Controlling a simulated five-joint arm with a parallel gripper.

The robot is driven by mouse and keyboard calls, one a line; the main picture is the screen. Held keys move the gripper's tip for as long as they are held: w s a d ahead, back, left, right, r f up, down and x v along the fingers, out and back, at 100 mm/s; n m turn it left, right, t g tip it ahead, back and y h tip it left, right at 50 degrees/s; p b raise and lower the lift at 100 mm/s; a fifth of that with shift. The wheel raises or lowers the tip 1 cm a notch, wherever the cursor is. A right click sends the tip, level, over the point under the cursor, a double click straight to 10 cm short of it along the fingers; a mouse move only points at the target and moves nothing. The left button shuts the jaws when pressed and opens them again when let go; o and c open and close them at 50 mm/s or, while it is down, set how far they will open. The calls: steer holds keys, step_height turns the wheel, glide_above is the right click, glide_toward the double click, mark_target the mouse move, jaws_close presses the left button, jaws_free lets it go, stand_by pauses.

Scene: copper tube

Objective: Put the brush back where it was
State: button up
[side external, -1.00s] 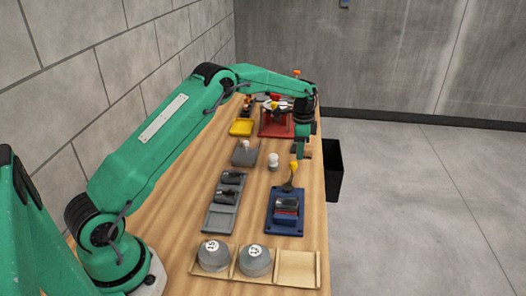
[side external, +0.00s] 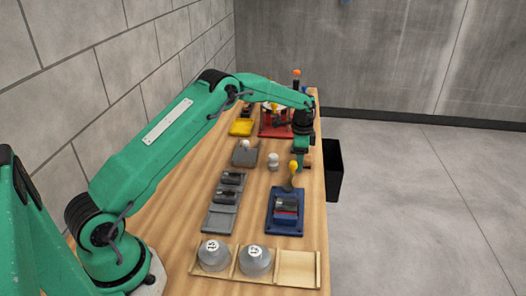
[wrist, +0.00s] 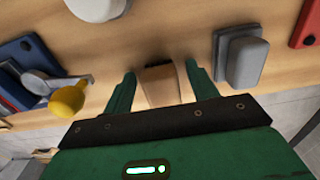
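The brush is most likely the tan wooden block (wrist: 162,88) between my fingers in the wrist view; its bristles cannot be made out. My gripper (wrist: 160,68) has its two green fingers apart, one on each side of the block, with a narrow gap showing on both sides. In the side external view my gripper (side external: 302,160) is low over the right edge of the table, beyond the yellow-handled tool. A small brown part (side external: 307,164) shows at its fingertips. Contact between the block and the table cannot be told.
A yellow-handled tool (wrist: 67,99) stands near my left finger, by a blue tray (side external: 284,226). A grey block (wrist: 241,58) sits close to my right finger. A white knobbed piece (side external: 273,162) is left of my gripper. A black bin (side external: 333,170) stands past the table edge.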

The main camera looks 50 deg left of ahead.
steer(key=shift+r, duration=0.1)
step_height(320, 180, up, 12)
stand_by(0.9)
steer(key=shift+r, duration=0.1)
stand_by(0.4)
